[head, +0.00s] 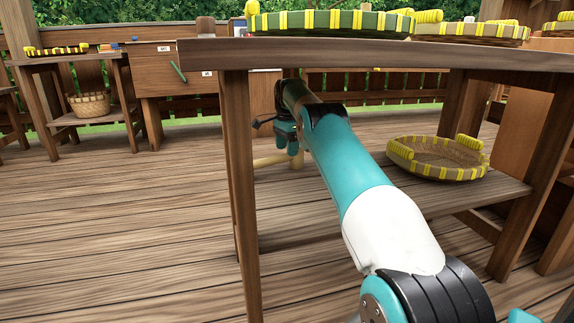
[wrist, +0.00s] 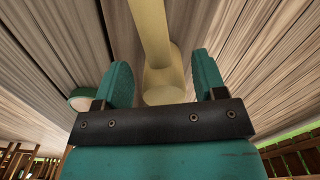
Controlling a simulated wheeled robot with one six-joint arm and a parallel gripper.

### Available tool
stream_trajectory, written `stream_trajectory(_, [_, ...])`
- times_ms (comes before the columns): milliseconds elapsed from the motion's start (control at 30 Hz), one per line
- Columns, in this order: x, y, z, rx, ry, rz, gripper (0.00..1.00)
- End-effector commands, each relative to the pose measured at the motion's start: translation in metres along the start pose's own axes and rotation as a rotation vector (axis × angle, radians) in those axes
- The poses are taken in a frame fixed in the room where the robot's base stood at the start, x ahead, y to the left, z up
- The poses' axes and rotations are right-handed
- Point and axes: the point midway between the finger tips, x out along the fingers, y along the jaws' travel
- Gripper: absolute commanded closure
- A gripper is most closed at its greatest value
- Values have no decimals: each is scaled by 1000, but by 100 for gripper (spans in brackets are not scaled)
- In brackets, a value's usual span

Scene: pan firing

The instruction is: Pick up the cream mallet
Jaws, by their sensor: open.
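The cream mallet (wrist: 163,82) shows in the wrist view. Its handle runs to the top edge and its thicker end lies between my fingers. My gripper (wrist: 162,62) is open, with one teal finger on each side of the mallet and visible gaps between. In the head view, a cream part of the mallet (head: 271,160) shows low down beside my gripper (head: 287,145), beyond the near table's left leg. My arm hides much of this area, and I cannot tell exactly which wooden surface the mallet rests on.
The near wooden table (head: 330,52) stands over my arm, with yellow-striped trays (head: 330,22) on top. A round yellow-striped tray (head: 440,160) sits on its lower shelf (head: 375,215). A basket (head: 89,105) is on a rear left shelf. The deck (head: 120,220) at left is clear.

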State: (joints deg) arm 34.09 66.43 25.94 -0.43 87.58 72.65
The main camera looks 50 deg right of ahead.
Motion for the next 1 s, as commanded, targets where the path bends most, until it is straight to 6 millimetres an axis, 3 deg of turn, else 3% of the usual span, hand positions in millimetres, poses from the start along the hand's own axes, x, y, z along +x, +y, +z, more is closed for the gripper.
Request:
stream_trajectory(33, [16,0,0,0,-1,2,36])
stream_trajectory(200, [34,1,0,0,0,0,36])
stream_trajectory(533, [36,2,-2,3,0,1,36])
stream_trajectory(833, [36,2,-2,4,0,1,100])
stream_trajectory(1000, [35,1,-3,5,1,-1,100])
